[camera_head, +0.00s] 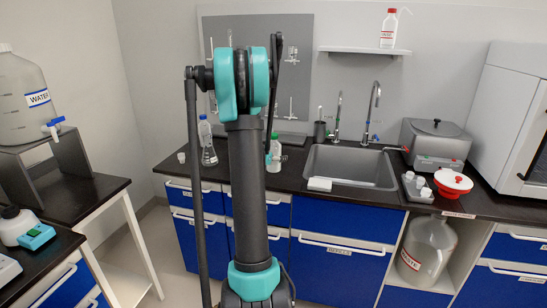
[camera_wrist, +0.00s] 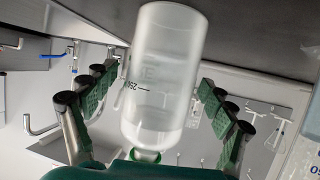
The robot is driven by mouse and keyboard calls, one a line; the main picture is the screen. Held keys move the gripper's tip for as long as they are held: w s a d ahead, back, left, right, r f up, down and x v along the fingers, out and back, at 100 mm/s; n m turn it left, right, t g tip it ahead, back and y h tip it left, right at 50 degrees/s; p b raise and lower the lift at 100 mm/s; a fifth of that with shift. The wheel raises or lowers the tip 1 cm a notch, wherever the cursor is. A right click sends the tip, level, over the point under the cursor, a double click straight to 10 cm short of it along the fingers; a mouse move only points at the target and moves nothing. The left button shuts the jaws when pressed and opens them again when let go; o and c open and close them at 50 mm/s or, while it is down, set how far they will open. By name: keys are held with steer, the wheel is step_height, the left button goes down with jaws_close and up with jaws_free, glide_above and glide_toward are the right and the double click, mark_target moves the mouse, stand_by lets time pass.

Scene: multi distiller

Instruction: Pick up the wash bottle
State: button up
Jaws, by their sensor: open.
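A translucent bottle with a green cap (camera_wrist: 145,157) and a 250 mark, which looks like the wash bottle (camera_wrist: 165,60), stands between the fingers of my gripper (camera_wrist: 155,82) in the wrist view. That view is upside down, so the bottle's base rests on the dark counter at the top. My fingers with green pads are spread on both sides of it, with gaps showing. In the head view the wash bottle (camera_head: 275,148) is partly hidden behind my arm, left of the sink. Its nozzle is not clear.
A clear flask-shaped bottle (camera_head: 207,143) and a small white cup (camera_head: 181,157) stand to the left on the counter. The sink (camera_head: 350,165) with two taps is to the right. A red-labelled bottle (camera_head: 389,28) stands on the wall shelf (camera_head: 365,50). A pegboard (camera_head: 225,35) is behind.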

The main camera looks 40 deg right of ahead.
steer(key=c, duration=0.9)
steer(key=shift+c, duration=0.2)
steer(key=shift+r, duration=0.1)
